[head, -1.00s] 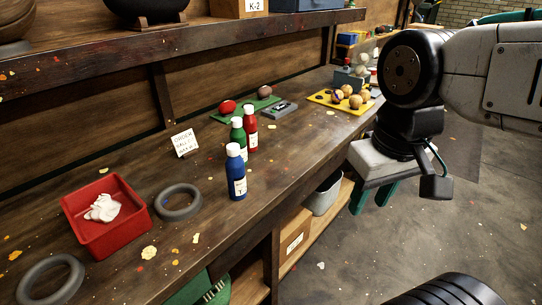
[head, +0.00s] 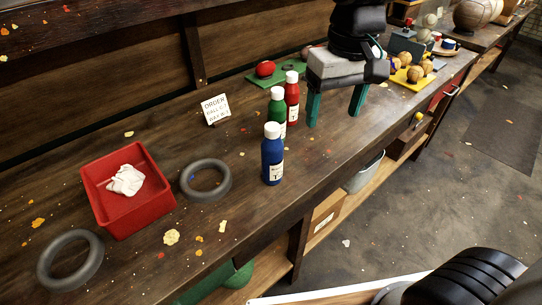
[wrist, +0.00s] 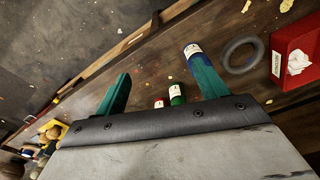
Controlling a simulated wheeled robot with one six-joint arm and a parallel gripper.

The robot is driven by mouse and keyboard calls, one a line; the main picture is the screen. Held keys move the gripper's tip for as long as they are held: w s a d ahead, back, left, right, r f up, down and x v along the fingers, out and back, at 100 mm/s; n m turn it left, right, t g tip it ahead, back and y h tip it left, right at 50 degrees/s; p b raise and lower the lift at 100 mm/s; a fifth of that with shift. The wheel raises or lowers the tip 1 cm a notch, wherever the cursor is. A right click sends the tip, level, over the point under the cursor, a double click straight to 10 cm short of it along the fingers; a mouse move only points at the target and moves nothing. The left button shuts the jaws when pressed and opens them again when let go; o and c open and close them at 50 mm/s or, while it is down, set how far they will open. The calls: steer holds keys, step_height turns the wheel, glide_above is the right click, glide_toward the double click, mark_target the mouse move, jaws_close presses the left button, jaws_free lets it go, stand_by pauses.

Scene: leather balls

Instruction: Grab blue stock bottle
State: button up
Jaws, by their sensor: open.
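The blue bottle (head: 272,158) with a white cap stands upright on the wooden bench, nearest the front edge of the three bottles. In the wrist view the blue bottle (wrist: 194,55) shows just beyond one finger, partly covered by it. A green bottle (head: 277,108) and a red bottle (head: 292,98) stand close behind it. My gripper (head: 335,110) is open and empty, with green fingers pointing down, to the right of the bottles. In the wrist view its fingers (wrist: 162,92) are spread wide; the green bottle (wrist: 177,94) and red bottle (wrist: 158,103) show between them.
A red tray (head: 150,212) with a white cloth and a grey ring (head: 206,197) lie left of the bottles. An order sign (head: 215,109) stands behind. A yellow board (head: 432,66) with balls lies beyond my gripper. The bench front between is clear.

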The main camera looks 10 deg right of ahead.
steer(key=n, duration=0.2)
glide_toward(273, 126)
steer(key=shift+g, duration=0.3)
step_height(273, 126, down, 5)
steer(key=shift+d+f, duration=0.1)
steer(key=shift+d, duration=0.1)
steer(key=f, duration=0.8)
steer(key=shift+w+a, duration=0.2)
steer(key=shift+a, duration=0.15)
steer(key=shift+r, duration=0.1)
steer(key=c, duration=1.5)
jaws_close()
steer(key=shift+r, duration=0.15)
